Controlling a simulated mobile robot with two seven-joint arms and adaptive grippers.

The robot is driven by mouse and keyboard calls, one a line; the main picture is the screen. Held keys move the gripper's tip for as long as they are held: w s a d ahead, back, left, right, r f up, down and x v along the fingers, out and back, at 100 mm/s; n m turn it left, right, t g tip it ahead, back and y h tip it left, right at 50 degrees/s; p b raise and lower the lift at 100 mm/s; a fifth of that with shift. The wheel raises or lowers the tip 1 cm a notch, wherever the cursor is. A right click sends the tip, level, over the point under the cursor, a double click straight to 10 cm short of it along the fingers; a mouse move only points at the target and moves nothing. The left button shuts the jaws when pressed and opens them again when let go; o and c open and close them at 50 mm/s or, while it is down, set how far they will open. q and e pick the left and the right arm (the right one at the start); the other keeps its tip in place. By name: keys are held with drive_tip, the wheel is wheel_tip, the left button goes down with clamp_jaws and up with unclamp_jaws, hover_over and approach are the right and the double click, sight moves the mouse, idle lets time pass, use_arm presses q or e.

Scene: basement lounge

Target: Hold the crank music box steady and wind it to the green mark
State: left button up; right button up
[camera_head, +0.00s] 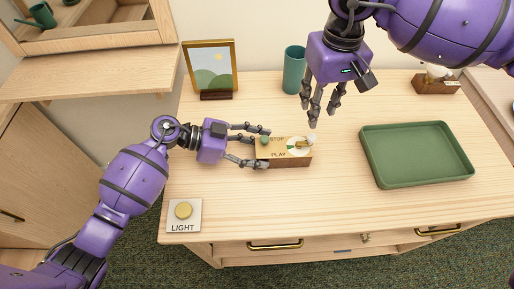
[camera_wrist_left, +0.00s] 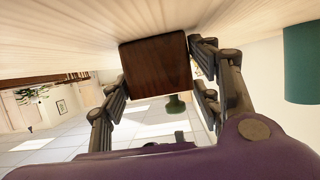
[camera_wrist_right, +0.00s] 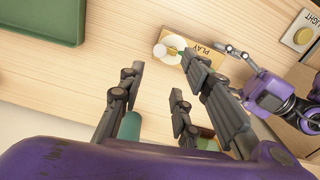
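The crank music box (camera_head: 284,162) is a small wooden box on the table, its top lettered STOP and PLAY. Its top carries a pale dial with a green mark, a crank with a cream knob (camera_head: 312,140), and a small green knob (camera_head: 265,140) at the left. My left gripper (camera_head: 265,147) has its fingers on both sides of the box's left end and looks shut on it. The left wrist view shows the dark end face (camera_wrist_left: 156,68) between the fingers. My right gripper (camera_head: 317,112) is open and empty, above and behind the crank. The right wrist view shows the dial (camera_wrist_right: 172,46) beyond its fingers.
A green tray (camera_head: 367,157) lies to the right. A teal cup (camera_head: 293,72) and a framed picture (camera_head: 209,66) stand behind. A LIGHT button plate (camera_head: 184,225) is at the front left. A wooden object (camera_head: 433,87) stands at the back right. The table's front middle is clear.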

use_arm(q)
drive_tip(key=c, duration=0.8)
drive_tip(key=shift+c, duration=0.6)
use_arm(e)
drive_tip(key=c, duration=0.7)
drive_tip(key=s+a+f+y, duration=0.1)
drive_tip(key=s+a+f, duration=0.1)
drive_tip(key=s+a+f+g+y, duration=0.1)
drive_tip(key=s+a+f, duration=0.1)
drive_tip(key=s+a+f+y, duration=0.1)
drive_tip(key=a+f, duration=0.1)
drive_tip(key=a, duration=0.1)
drive_tip(key=shift+s+f+g, duration=0.1)
drive_tip(key=shift+s+g, duration=0.3)
clamp_jaws()
drive_tip(key=s+a+r+m+t+y, duration=0.1)
drive_tip(key=s+a+m+t+y, duration=0.1)
drive_tip(key=s+a+m+y, duration=1.2)
drive_tip(key=w+d+f+m+t+h, duration=0.1)
drive_tip(key=d+f+m+t+h, duration=0.1)
drive_tip(key=d+m+t+h, duration=0.75)
drive_tip(key=w+d+f+m+t+h, duration=0.15)
drive_tip(key=d+m+t+h, duration=0.4)
drive_tip(key=d+m, duration=0.85)
drive_tip(key=n, duration=0.2)
approach(306, 141)
drive_tip(key=shift+m+t+y, duration=0.25)
drive_tip(key=shift+t+y, duration=0.05)
drive_tip(key=w, duration=0.5)
drive_tip(key=shift+d+r, duration=0.4)
